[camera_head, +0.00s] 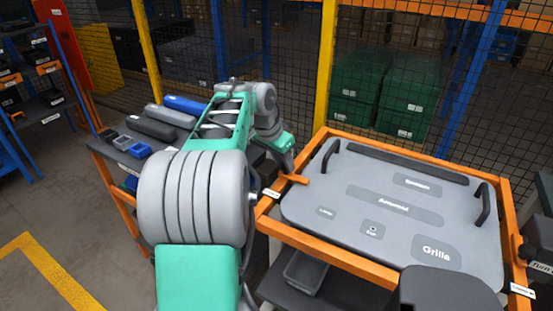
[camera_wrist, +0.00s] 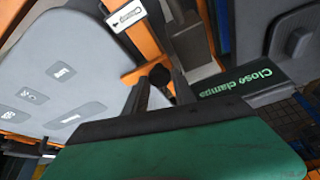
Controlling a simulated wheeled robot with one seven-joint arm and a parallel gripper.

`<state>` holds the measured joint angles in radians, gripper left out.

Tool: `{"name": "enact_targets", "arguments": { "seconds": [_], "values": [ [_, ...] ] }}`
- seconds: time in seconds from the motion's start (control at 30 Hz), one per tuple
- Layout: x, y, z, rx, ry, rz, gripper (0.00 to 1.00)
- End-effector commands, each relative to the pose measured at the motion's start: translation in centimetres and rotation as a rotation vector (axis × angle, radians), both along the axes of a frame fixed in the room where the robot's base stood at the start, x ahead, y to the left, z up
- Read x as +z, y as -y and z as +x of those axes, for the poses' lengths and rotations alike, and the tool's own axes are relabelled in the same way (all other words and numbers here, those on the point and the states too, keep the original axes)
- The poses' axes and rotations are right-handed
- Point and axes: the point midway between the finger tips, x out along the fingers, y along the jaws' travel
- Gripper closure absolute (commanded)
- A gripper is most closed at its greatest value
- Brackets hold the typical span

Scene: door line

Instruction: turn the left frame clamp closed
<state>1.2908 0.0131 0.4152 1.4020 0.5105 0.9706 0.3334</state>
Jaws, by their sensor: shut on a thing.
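The left frame clamp (camera_head: 294,179) is a short orange lever on the left side of the orange frame (camera_head: 340,267). In the head view it points right, over the edge of the grey panel (camera_head: 350,215). In the wrist view the clamp (camera_wrist: 139,75) shows as an orange bar beside a dark round knob (camera_wrist: 160,76). My gripper (camera_head: 287,170) is at the lever's outer end. In the wrist view my gripper (camera_wrist: 161,84) has its dark fingers on both sides of the knob, shut on the clamp. The fingers partly hide the grip.
A white clamp label (camera_wrist: 125,15) lies close by on the frame. A green "Close clamps" sign (camera_wrist: 245,80) is beside the fingers. Black handles (camera_head: 330,156) rise from the panel. Mesh fencing runs behind.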

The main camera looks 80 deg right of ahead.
Motion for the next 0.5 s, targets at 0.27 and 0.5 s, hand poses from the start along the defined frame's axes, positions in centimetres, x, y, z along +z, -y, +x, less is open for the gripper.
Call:
{"name": "enact_targets", "arguments": {
  "seconds": [0.27,0.5],
  "values": [
    [0.27,0.12,-0.02,-0.004,0.002,-0.007,1.00],
    [0.17,0.06,-0.01,-0.004,0.001,-0.004,0.54]
  ]
}}
